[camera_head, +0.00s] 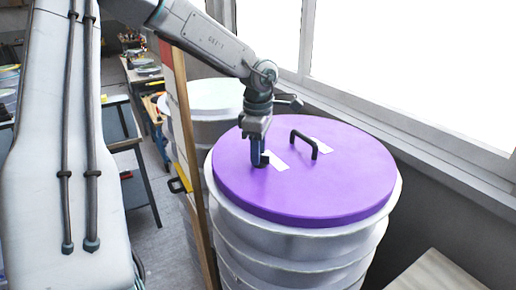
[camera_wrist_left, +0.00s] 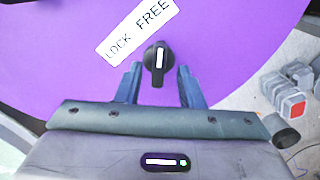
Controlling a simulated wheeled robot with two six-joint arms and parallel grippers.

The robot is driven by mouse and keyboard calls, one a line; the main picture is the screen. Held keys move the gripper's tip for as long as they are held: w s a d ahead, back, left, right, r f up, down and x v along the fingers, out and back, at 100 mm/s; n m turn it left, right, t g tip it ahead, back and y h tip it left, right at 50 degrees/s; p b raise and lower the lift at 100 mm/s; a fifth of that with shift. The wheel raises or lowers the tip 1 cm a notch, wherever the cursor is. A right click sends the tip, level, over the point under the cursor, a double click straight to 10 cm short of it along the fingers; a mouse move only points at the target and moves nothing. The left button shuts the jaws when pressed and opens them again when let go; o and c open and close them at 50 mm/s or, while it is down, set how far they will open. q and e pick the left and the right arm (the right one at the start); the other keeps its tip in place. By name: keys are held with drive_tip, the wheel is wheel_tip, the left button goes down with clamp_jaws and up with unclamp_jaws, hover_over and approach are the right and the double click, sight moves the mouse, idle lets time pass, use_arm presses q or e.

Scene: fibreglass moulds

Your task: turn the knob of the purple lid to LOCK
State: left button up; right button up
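The purple lid (camera_head: 330,190) lies on a white ribbed drum (camera_head: 300,245). Its black knob (camera_wrist_left: 158,62) carries a white line, which stands nearly upright in the left wrist view. A white label (camera_wrist_left: 138,32) beside the knob reads LOCK at its left end and FREE at its right; the line's upper end lies below FREE. My left gripper (camera_head: 260,163) reaches down over the lid. In the left wrist view its two blue fingers (camera_wrist_left: 158,72) are open, one on each side of the knob, with gaps visible. My right gripper is not in view.
A black handle (camera_head: 304,142) stands up from the lid, right of my left gripper. Another drum with a pale green top (camera_head: 215,93) is behind. A window ledge (camera_head: 420,140) runs along the right. A wooden board's edge (camera_head: 190,160) stands left of the drum.

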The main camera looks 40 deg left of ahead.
use_arm(q)
drive_tip(key=c, duration=0.3)
drive_tip(key=shift+w+f, duration=0.1)
drive_tip(key=c, duration=0.4)
clamp_jaws()
drive_tip(key=shift+f+b, duration=0.1)
drive_tip(key=shift+b, duration=0.25)
drive_tip(key=n+b, duration=0.5)
drive_tip(key=b, duration=0.2)
drive_tip(key=shift+f, duration=0.15)
drive_tip(key=shift+n+b, duration=0.5)
drive_tip(key=shift+b, duration=0.05)
drive_tip(key=shift+d+r+n+b, duration=0.1)
drive_tip(key=shift+r+n+b, duration=0.15)
drive_tip(key=shift+n, duration=1.55)
drive_tip(key=n, duration=0.5)
drive_tip(key=shift+d+r+p, duration=0.1)
drive_tip(key=shift+d+p, duration=0.05)
drive_tip(key=shift+p, duration=0.15)
drive_tip(key=shift+n, duration=1.1)
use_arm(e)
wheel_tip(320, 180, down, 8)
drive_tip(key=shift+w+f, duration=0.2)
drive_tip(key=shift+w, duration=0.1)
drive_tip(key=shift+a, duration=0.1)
